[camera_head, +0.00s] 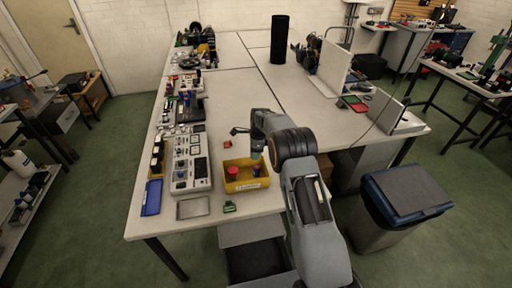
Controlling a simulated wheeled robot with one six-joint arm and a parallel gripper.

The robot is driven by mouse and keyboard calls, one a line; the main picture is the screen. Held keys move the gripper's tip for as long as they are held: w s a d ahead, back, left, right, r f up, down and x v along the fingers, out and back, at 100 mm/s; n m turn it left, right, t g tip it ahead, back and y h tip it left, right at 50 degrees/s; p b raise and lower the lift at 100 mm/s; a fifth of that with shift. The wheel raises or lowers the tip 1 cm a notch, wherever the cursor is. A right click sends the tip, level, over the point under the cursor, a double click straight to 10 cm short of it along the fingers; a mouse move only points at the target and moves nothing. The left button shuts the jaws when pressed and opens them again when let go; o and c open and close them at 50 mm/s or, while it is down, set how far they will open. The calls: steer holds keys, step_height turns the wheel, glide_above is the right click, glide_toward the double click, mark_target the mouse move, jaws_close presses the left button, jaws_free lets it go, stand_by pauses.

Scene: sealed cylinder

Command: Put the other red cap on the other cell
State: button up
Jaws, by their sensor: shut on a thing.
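A yellow bin (247,187) stands on the near part of the light table. Inside it on the left is a red round thing (233,172), perhaps a red cap or capped cell. On the right is a small dark purple upright thing (257,171), perhaps a cell; its top is hard to make out. My gripper (256,157) points down over the bin's right part, just above the dark thing. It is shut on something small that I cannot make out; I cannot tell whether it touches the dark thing. A small red object (227,144) lies on the table behind the bin.
A grey panel device (192,162), a blue tray (152,197) and a metal tray (193,208) lie left of the bin. A small green object (229,207) lies in front. A black cylinder (279,40) stands far back. The table's middle is mostly clear.

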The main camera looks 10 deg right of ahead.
mark_target(256, 166)
steer(key=shift+d+f+b, duration=0.2)
steer(key=shift+f+b, duration=0.1)
steer(key=shift+f, duration=0.3)
steer(key=shift+d+f+b, duration=0.2)
steer(key=shift+f+b, duration=0.1)
steer(key=shift+f, duration=0.25)
step_height(256, 166, down, 3)
steer(key=shift+a+f+b, duration=0.1)
steer(key=shift+b, duration=0.7)
steer(key=shift+f+b, duration=0.45)
steer(key=shift+f, duration=0.1)
steer(key=shift+a, duration=0.1)
steer(key=shift+f+b, duration=1.45)
stand_by(0.9)
stand_by(0.4)
steer(key=o, duration=1)
steer(key=shift+o, duration=0.2)
